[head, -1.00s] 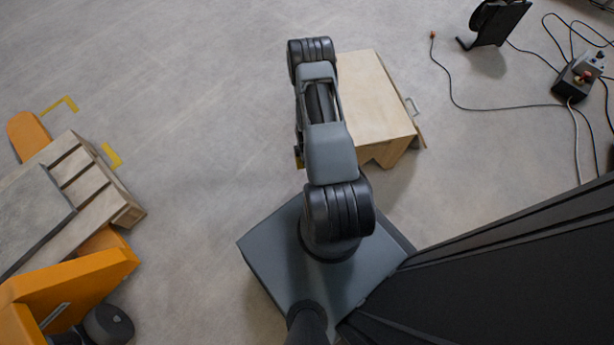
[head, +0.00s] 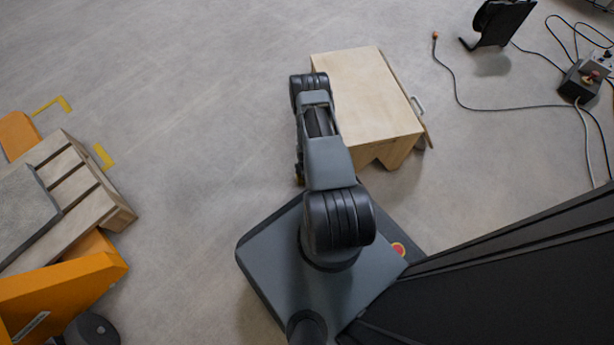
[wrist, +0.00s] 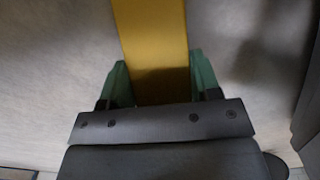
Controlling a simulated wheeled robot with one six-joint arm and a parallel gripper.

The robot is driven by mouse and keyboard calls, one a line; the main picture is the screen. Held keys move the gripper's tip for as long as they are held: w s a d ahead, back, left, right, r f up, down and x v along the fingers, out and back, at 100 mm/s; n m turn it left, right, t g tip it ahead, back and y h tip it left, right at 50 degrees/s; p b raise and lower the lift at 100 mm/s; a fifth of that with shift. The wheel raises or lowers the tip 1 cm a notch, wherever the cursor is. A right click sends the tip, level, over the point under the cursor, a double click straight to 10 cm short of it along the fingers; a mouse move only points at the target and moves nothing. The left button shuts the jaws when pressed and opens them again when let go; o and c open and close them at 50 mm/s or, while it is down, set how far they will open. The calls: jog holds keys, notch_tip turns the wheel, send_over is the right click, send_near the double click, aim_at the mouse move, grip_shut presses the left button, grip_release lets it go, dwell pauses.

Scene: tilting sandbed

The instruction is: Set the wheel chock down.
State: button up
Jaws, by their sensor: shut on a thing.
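The yellow wheel chock (wrist: 152,35) shows in the wrist view as a long yellow block running up out of the top of the picture. My gripper (wrist: 160,68) is shut on it, with one green finger against each side. The chock's far end is out of view.
A wooden box (head: 362,95) with a handle stands just right of my arm. An orange pallet truck (head: 60,290) with a wooden pallet (head: 85,190) is at the left. A cable reel (head: 495,22) and a control box (head: 583,78) are at upper right. Floor between pallet and arm is clear.

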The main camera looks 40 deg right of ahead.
jog(key=shift+f, duration=0.5)
jog(key=shift+r, duration=0.1)
jog(key=o, duration=1.1)
jog(key=shift+o, duration=0.2)
